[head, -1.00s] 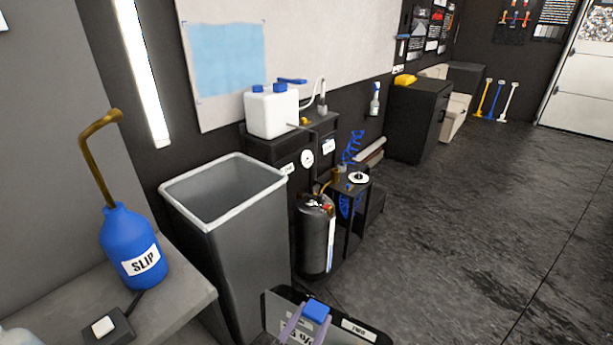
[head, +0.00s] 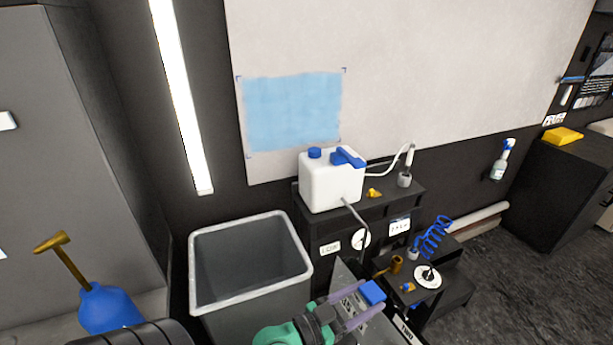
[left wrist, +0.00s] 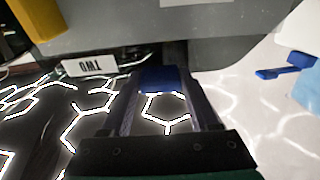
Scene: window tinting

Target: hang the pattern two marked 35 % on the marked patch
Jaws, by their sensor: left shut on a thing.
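The pattern marked TWO (head: 376,333) is a dark sheet at the bottom of the head view, partly hidden by my gripper and cut off by the frame edge. Its TWO label also shows upside down in the left wrist view (left wrist: 97,66). My left gripper (head: 358,303) is shut on the blue tab of the pattern; the tab (left wrist: 160,78) sits between the fingers in the left wrist view. The marked patch (head: 292,112) is a light blue rectangle with dark corner marks on the pale wall panel, up and left of the gripper. My right gripper is not in view.
A white canister (head: 330,185) with blue caps stands on a black stand below the patch. A grey bin (head: 250,300) stands left of it. A blue bottle (head: 105,308) is at lower left. A spray bottle (head: 503,160) hangs at right.

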